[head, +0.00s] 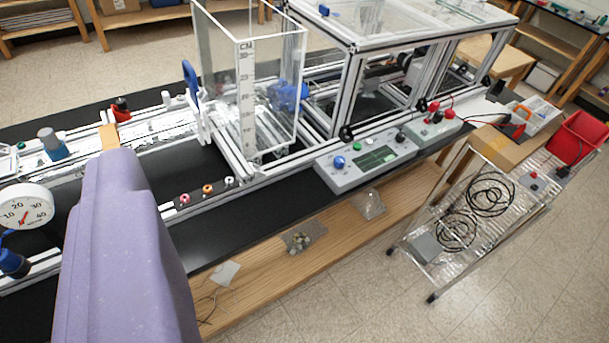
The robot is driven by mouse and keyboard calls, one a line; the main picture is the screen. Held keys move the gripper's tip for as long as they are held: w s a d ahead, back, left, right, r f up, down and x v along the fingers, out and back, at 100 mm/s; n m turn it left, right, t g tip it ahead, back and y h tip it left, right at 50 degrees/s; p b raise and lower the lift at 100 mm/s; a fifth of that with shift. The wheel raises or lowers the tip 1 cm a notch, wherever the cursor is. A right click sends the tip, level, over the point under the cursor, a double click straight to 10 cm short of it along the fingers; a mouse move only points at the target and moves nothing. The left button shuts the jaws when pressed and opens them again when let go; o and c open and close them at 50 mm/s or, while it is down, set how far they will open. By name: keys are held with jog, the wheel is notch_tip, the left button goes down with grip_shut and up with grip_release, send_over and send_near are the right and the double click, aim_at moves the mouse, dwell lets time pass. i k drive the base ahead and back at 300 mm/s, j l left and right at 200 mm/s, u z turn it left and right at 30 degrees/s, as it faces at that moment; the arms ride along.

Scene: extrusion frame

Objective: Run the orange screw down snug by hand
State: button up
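The fingers cannot be made out, and no object is seen held.
A clear tank (248,85) with a CM scale stands behind the screws. A control box (366,158) with a green display lies to their right. A round dial gauge (24,207) is at far left. The black bench top (250,218) before the screws is clear.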

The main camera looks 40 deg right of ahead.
aim_at(207, 189)
jog(key=z, duration=0.2)
jog(key=i+u, duration=0.3)
jog(key=i, duration=0.85)
